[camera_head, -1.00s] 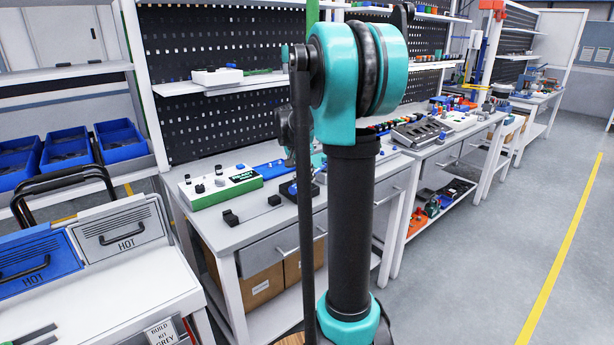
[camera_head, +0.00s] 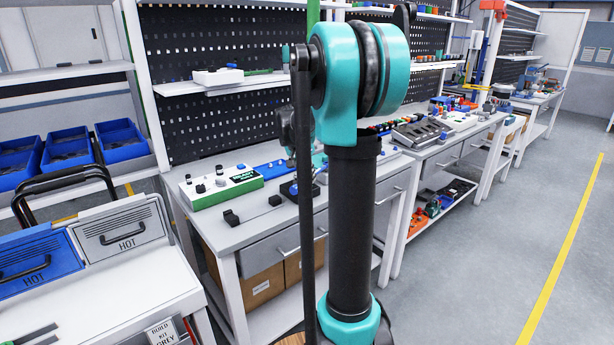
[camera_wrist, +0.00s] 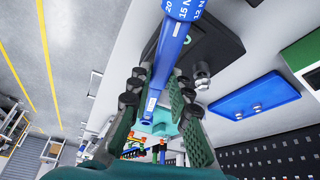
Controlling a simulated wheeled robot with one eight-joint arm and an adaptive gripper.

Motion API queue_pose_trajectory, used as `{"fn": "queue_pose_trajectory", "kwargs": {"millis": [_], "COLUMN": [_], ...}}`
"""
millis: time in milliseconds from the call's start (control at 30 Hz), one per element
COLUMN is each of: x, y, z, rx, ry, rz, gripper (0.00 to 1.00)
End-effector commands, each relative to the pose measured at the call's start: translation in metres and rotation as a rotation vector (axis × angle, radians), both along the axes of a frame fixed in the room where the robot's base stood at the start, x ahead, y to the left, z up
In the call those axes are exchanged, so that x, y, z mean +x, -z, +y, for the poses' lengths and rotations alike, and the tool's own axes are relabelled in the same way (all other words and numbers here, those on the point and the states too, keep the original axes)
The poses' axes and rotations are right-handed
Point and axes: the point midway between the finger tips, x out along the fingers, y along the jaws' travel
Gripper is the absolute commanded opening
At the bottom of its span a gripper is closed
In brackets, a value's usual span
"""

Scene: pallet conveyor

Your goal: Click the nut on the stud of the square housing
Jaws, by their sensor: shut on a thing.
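In the wrist view my gripper (camera_wrist: 160,88) is shut on a long blue tool (camera_wrist: 176,45) marked 20, 15 N and 12 N, which looks like a torque wrench. The tool runs between the green-lined fingers and out of the top of the picture. Behind it lies a dark, flat square housing (camera_wrist: 222,38). A silver stud with what looks like a nut (camera_wrist: 201,72) shows at the housing's near edge, right of the tool. The tool's working end is out of view, so contact with the nut cannot be told. In the head view my arm hides most of the gripper.
A blue tray (camera_wrist: 254,95) lies on the pale bench beside the housing. A green-and-white box (camera_head: 222,187) with knobs stands on the bench (camera_head: 232,236), with small black blocks (camera_head: 231,218) in front. A perforated black panel (camera_head: 210,125) rises behind.

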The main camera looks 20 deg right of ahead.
Motion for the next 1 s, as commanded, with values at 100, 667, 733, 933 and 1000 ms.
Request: {"fn": "queue_pose_trajectory", "kwargs": {"millis": [100, 667, 733, 933, 1000], "x": [0.0, 0.0, 0.0, 0.0, 0.0], "y": [-0.001, -0.021, -0.023, -0.03, -0.033], "z": [0.0, 0.0, 0.0, 0.0, 0.0], "rx": [-0.001, 0.0, 0.0, 0.0, 0.0], "ry": [0.0, 0.001, 0.001, 0.001, 0.001], "rz": [0.001, 0.0, 0.0, 0.0, 0.0], "gripper": [0.0, 0.0, 0.0, 0.0, 0.0]}}
